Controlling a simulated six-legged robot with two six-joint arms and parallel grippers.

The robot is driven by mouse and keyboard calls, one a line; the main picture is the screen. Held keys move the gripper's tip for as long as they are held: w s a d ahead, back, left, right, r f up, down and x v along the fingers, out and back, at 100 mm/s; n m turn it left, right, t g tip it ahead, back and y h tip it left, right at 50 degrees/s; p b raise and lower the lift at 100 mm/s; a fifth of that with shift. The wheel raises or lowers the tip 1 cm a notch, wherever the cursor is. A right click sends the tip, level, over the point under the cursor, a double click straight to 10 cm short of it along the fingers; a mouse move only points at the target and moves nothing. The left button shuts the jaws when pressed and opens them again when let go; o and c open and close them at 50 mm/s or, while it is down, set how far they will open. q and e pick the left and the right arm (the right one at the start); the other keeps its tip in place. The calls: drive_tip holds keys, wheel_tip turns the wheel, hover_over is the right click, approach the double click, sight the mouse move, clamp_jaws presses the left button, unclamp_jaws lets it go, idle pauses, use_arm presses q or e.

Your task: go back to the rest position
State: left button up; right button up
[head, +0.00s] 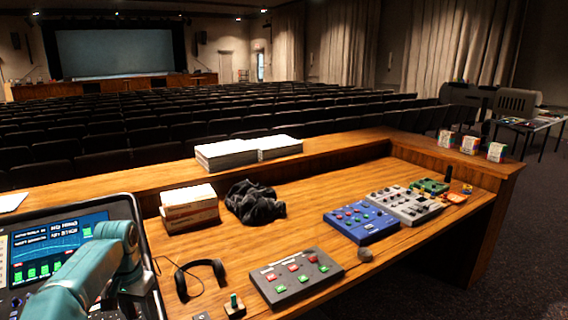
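My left arm (95,262) is teal and comes in from the lower left, in front of a lit console screen. A dark part at its end (136,281) points down beside the desk's left part. No fingertips can be made out there, so its opening is hidden. My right arm and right gripper are not in view. The wooden desk (330,172) runs from the left to the right corner.
Headphones (200,265), a grey button box (295,277), a small green-knobbed joystick (234,305), a blue box (360,222) and a grey mixer (405,204) lie on the desk. Dark cloth (254,202) and stacked boxes (189,207) stand behind. Bare wood lies mid-desk.

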use_arm(q)
drive_tip(key=s+d+f+h, duration=0.1)
drive_tip(key=s+d+f, duration=0.2)
drive_tip(key=d+f, duration=0.35)
drive_tip(key=s+d+f+h, duration=0.1)
drive_tip(key=s+d+f, duration=0.3)
drive_tip(key=f, duration=0.6)
drive_tip(key=s+d+f+h, duration=0.1)
drive_tip(key=s+d+f, duration=0.3)
drive_tip(key=f, duration=0.5)
drive_tip(key=s+d+f+n, duration=0.1)
drive_tip(key=s+d+f, duration=0.1)
drive_tip(key=s, duration=0.8)
drive_tip(key=s+d+f+n, duration=0.2)
drive_tip(key=s+d, duration=0.2)
drive_tip(key=s, duration=0.6)
drive_tip(key=shift+d+h+b, duration=0.4)
drive_tip(key=shift+b, duration=0.05)
